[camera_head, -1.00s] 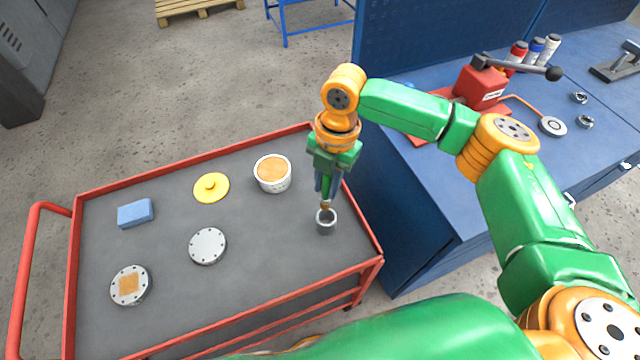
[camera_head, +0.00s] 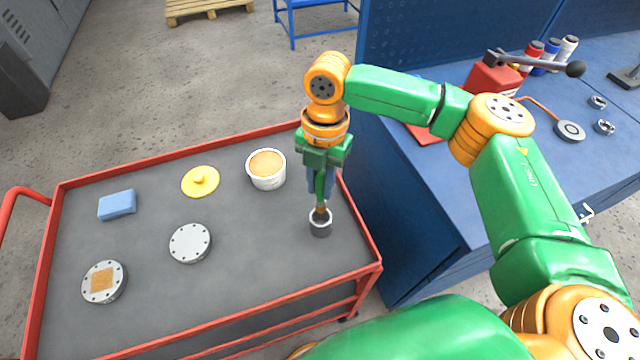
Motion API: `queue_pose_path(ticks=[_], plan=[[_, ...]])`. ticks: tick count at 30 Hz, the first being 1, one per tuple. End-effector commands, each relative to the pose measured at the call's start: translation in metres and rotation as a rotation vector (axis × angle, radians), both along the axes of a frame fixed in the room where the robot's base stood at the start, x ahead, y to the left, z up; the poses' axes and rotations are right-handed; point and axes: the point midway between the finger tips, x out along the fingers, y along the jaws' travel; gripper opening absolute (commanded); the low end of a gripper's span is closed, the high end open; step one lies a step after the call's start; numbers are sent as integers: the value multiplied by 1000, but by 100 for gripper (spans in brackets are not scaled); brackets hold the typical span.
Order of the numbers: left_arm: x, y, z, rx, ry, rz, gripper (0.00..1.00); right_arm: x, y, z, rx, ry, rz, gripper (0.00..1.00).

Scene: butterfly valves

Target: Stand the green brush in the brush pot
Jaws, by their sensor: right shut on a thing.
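The brush pot (camera_head: 321,228) is a small grey cup standing on the cart top near its right end. My right gripper (camera_head: 320,190) points down above it, shut on the green brush (camera_head: 320,187). The brush is upright, its brown lower end at the pot's mouth. I cannot tell how deep its tip is inside the pot. My left gripper is not in view.
The red-rimmed cart (camera_head: 240,245) also holds a white tub (camera_head: 266,170), a yellow lid (camera_head: 200,181), a blue sponge (camera_head: 117,204) and two round flanges (camera_head: 190,243). A blue workbench (camera_head: 440,200) stands close on the right.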

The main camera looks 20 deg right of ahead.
Motion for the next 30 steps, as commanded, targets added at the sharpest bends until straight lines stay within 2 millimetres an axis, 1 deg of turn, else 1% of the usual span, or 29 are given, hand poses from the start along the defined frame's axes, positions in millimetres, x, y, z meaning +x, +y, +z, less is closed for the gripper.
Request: queue_pose_path(ticks=[1, 6, 8, 15, 19, 23, 29, 30], plan=[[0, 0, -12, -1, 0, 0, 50, 0, 0, -10, -1, -2, 0, 0], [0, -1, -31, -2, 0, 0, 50, 0, 0, -23, 0, -1, 0, 0], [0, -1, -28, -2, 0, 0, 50, 0, 0, -26, 1, 2, -1, 0], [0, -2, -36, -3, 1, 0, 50, 0, 0, -53, 1, 2, -1, 0], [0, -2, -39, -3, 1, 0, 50, 0, 0, -65, 1, 1, -1, 0], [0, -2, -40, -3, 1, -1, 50, 0, 0, -69, 1, -1, -1, 0], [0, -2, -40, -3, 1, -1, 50, 0, 0, -69, 1, -1, -1, 0], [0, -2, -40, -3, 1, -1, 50, 1, 0, -69, 1, -1, -1, 34]])
